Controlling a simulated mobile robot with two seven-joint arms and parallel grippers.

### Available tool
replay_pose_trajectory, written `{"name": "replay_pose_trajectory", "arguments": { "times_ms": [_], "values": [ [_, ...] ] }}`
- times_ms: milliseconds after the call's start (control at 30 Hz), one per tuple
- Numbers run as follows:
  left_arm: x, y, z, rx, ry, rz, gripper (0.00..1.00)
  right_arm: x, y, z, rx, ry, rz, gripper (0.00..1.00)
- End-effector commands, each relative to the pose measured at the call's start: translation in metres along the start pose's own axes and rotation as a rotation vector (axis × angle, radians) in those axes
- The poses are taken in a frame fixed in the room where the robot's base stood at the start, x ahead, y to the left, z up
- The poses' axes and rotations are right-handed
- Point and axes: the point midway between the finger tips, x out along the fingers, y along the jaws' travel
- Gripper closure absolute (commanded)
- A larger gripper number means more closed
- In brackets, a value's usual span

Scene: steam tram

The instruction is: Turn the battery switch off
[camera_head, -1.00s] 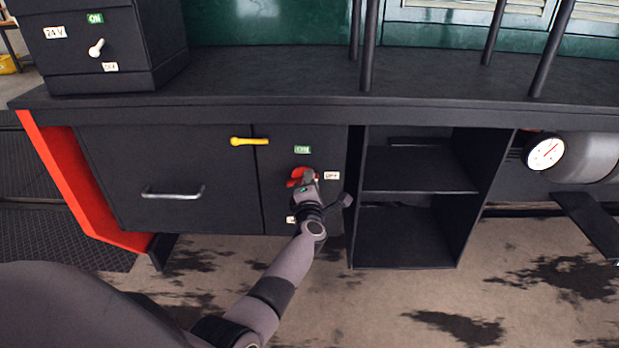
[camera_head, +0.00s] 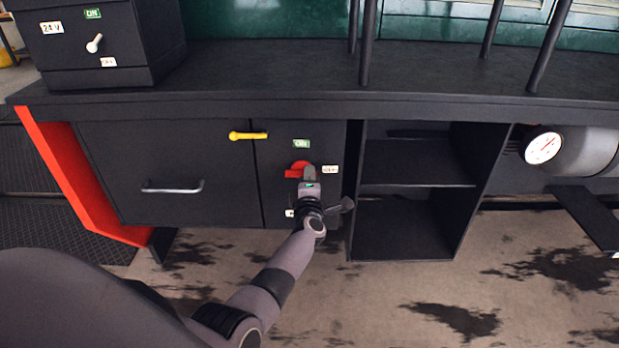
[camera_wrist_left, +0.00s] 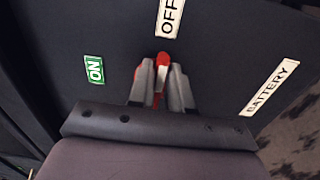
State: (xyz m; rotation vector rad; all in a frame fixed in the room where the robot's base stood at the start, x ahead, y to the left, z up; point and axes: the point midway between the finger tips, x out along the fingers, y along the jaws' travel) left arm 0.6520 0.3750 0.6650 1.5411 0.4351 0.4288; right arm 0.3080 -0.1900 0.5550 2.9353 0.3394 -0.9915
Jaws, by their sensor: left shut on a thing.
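The red battery switch (camera_head: 298,168) is on the dark cabinet front, below a green ON label (camera_head: 301,143) and left of a white OFF label (camera_head: 330,169). My left gripper (camera_head: 309,174) is at the switch and partly covers it. In the left wrist view, the gripper (camera_wrist_left: 162,84) is shut on the red handle (camera_wrist_left: 163,59), whose end shows at the fingertips, just below the OFF label (camera_wrist_left: 169,17). There, the ON label (camera_wrist_left: 94,69) is to the left and the BATTERY label (camera_wrist_left: 268,87) to the right. The handle's exact angle is hard to tell. My right gripper is not in view.
A yellow handle (camera_head: 248,135) is on the cabinet left of the switch, above a drawer with a metal pull (camera_head: 172,188). Open shelves (camera_head: 418,162) stand to the right. A box with a white 24 V switch (camera_head: 95,43) is on the worktop.

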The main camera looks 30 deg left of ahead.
Motion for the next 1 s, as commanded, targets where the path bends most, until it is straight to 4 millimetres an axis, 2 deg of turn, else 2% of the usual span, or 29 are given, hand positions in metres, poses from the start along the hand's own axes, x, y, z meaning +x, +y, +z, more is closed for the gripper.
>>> {"name": "replay_pose_trajectory", "arguments": {
  "times_ms": [100, 133, 167, 567, 1000],
  "values": [
    [0.001, 0.001, 0.000, 0.005, 0.000, 0.002, 1.00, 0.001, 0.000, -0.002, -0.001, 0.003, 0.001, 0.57],
    [0.001, 0.001, 0.000, 0.005, 0.000, 0.002, 0.72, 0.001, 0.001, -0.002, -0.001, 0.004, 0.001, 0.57],
    [0.001, 0.001, 0.000, 0.004, 0.000, 0.002, 0.62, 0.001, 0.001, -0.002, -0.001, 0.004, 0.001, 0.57],
    [-0.005, 0.002, 0.000, 0.003, -0.001, 0.000, 0.61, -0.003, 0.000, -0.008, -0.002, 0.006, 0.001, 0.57],
    [-0.061, 0.003, 0.000, 0.003, -0.001, 0.001, 0.61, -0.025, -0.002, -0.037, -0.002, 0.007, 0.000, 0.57]
  ]
}}
